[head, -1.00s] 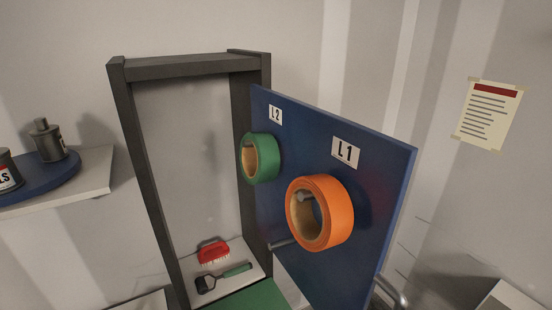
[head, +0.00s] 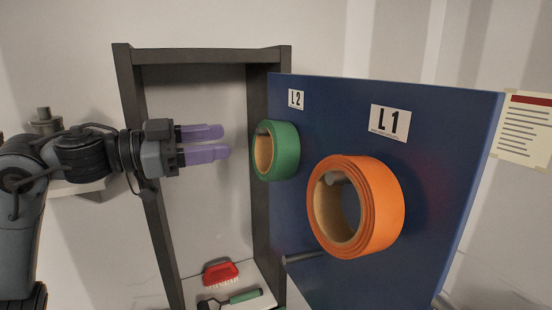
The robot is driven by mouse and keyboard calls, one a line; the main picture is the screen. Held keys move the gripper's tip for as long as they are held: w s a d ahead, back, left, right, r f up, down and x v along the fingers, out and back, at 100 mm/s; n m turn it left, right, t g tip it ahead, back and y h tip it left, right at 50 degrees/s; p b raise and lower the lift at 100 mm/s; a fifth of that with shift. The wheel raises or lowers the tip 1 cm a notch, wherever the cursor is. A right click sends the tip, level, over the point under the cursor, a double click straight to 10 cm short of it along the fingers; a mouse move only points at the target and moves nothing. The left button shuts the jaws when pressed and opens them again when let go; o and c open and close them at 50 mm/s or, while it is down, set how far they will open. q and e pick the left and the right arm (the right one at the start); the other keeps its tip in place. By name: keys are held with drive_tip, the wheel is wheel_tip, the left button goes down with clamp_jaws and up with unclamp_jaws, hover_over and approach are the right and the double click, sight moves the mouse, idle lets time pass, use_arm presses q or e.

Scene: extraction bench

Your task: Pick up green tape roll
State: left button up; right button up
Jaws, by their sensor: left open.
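The green tape roll (head: 287,151) hangs on the blue door panel (head: 440,130) under the label L2 (head: 296,99). Its tan core faces left. My left gripper (head: 226,142) is left of the roll at about the same height in the picture, its two purple fingers apart and pointing right toward it. The gripper is empty, with a gap between the fingertips and the roll. My right gripper is not in view.
An orange tape roll (head: 385,207) hangs on a peg under the label L1 (head: 390,123), right of the green one. A bare peg (head: 303,257) juts out below. A dark frame (head: 210,57) stands behind. A red brush (head: 221,273) and a green-handled tool (head: 245,296) lie on its floor.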

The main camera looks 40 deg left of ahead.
sight(256, 137)
use_arm(q)
drive_tip(key=p+x, duration=0.2)
drive_tip(key=x, duration=0.1)
drive_tip(key=p+x, duration=0.2)
drive_tip(key=x, duration=0.1)
drive_tip(key=p+x, duration=0.2)
drive_tip(key=x, duration=0.1)
drive_tip(key=shift+w+d+r, duration=0.15)
drive_tip(key=shift+d+r, duration=0.15)
drive_tip(key=shift+w+d+f+p, duration=0.1)
drive_tip(key=shift+w+d+p, duration=0.15)
drive_tip(key=shift+w+p, duration=0.15)
drive_tip(key=shift+f, duration=0.1)
drive_tip(key=shift+c, duration=0.3)
clamp_jaws()
